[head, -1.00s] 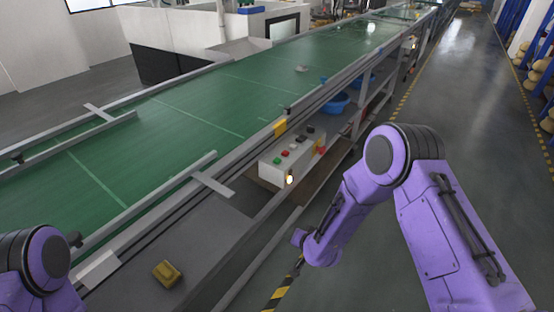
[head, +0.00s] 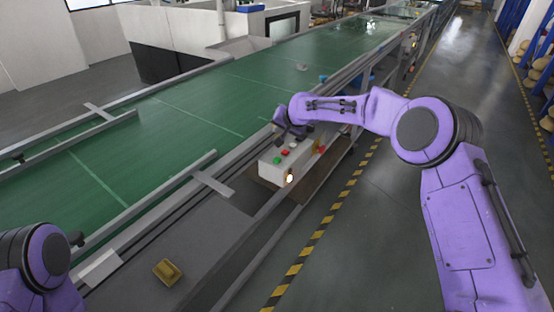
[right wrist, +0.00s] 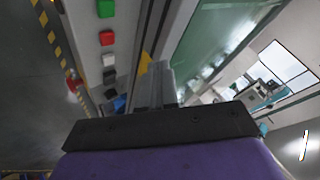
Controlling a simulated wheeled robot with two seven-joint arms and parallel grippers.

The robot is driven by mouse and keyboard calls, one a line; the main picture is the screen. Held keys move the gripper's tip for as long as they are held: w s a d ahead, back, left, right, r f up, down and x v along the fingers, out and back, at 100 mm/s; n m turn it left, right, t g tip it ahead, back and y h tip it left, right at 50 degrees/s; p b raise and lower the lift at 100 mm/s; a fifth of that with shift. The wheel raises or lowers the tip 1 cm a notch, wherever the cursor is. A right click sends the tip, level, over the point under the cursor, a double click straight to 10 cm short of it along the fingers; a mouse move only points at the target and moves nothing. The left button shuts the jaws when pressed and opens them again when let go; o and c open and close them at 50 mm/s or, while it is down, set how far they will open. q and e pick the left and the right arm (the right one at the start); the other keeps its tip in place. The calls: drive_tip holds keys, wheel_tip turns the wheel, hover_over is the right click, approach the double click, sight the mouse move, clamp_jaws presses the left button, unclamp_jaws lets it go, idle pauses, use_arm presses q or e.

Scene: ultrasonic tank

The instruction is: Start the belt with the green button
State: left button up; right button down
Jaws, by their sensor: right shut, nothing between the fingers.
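The green button (head: 277,160) is on top of a pale control box (head: 270,174) at the belt's near side, in a row with red, white and dark buttons. In the right wrist view the green button (right wrist: 105,8) is at the top edge, left of the fingers. My right gripper (head: 280,132) is shut and empty, above the far part of the box and beside the belt rail, apart from the green button. Its fingers (right wrist: 155,92) are together in the right wrist view. Only part of my left arm shows at the lower left; its gripper is out of view.
The green conveyor belt (head: 180,105) runs away to the upper right, edged by grey rails. A red knob (head: 320,149) is at the box's right end. A yellow block (head: 167,271) lies on the near frame. The floor (head: 380,215) to the right is clear beyond the striped line.

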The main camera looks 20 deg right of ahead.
drive_tip(key=shift+f, duration=0.1)
drive_tip(key=b, duration=0.7)
hover_over(279, 160)
wheel_tip(279, 160, down, 8)
drive_tip(key=shift+r, duration=0.1)
drive_tip(key=shift+f, duration=0.45)
idle(1.1)
drive_tip(key=shift+f, duration=0.35)
